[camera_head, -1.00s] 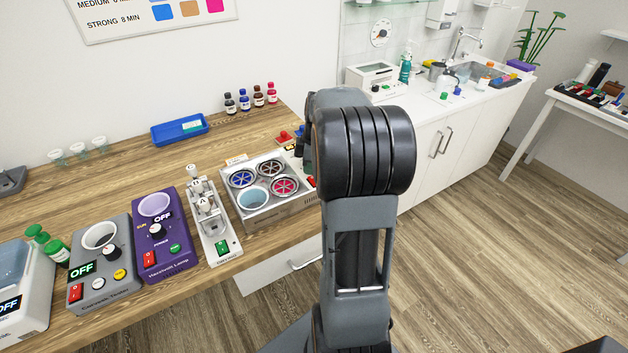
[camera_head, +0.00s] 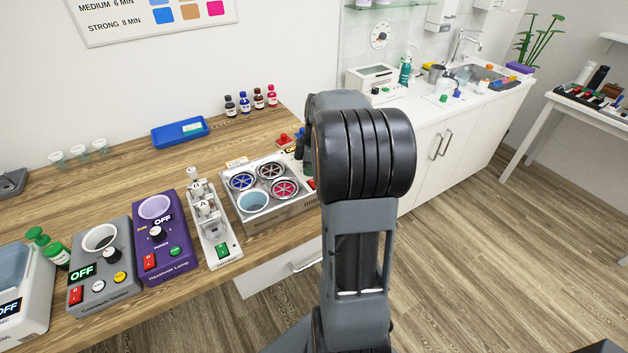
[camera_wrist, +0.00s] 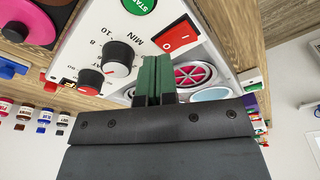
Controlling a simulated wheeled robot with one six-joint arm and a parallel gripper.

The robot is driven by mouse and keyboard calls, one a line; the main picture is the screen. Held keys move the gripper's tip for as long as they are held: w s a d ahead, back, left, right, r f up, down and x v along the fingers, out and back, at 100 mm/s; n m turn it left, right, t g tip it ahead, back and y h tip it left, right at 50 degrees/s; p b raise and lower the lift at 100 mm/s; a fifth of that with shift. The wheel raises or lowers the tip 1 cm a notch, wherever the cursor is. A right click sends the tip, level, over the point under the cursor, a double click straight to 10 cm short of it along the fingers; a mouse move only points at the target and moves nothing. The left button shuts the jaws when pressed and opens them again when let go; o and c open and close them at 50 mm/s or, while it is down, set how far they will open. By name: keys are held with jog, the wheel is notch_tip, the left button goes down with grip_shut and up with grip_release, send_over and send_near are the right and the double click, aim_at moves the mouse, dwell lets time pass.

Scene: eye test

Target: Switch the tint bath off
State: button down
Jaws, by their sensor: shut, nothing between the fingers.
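The tint bath (camera_head: 287,208) is a pale box on the wooden counter with several round wells, coloured blue, brown, red and light blue. Its front panel (camera_wrist: 88,38) fills much of the wrist view, with a red rocker switch (camera_wrist: 182,33), a green START button (camera_wrist: 139,4) and black and red knobs (camera_wrist: 118,57). I cannot tell which way the rocker is set. My gripper (camera_wrist: 157,62) is shut and empty, its dark green fingers together in front of the panel, close to the switch in the picture. Contact is not clear. In the head view my arm hides part of the bath's right side.
Small bottles (camera_head: 245,104) and a blue tray (camera_head: 179,131) are behind. Bare counter (camera_head: 130,175) lies between.

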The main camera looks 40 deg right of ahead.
aim_at(311, 180)
notch_tip(311, 180, up, 6)
jog(key=p, duration=0.4)
jog(key=shift+f, duration=0.1)
dwell(0.5)
jog(key=m, duration=0.2)
jog(key=shift+d+f+m, duration=0.1)
jog(key=shift+f+m, duration=0.15)
jog(key=shift+m, duration=0.15)
jog(key=m, duration=0.1)
jog(key=s+a+f+m, duration=0.1)
jog(key=m, duration=0.1)
jog(key=s+m, duration=0.1)
jog(key=shift+s+a+f+m, duration=0.2)
jog(key=shift+a+f+m, duration=0.05)
jog(key=shift+a+m, duration=0.15)
jog(key=s+a+r+m+t, duration=0.1)
jog(key=s+a, duration=0.2)
jog(key=a, duration=0.3)
jog(key=s+a+r+m+t+h, duration=0.1)
jog(key=s+a, duration=0.2)
jog(key=a, duration=0.3)
jog(key=s+a+r, duration=0.2)
jog(key=s+a, duration=0.1)
jog(key=a, duration=0.4)
jog(key=shift+s+m+t, duration=0.4)
jog(key=shift+r, duration=0.1)
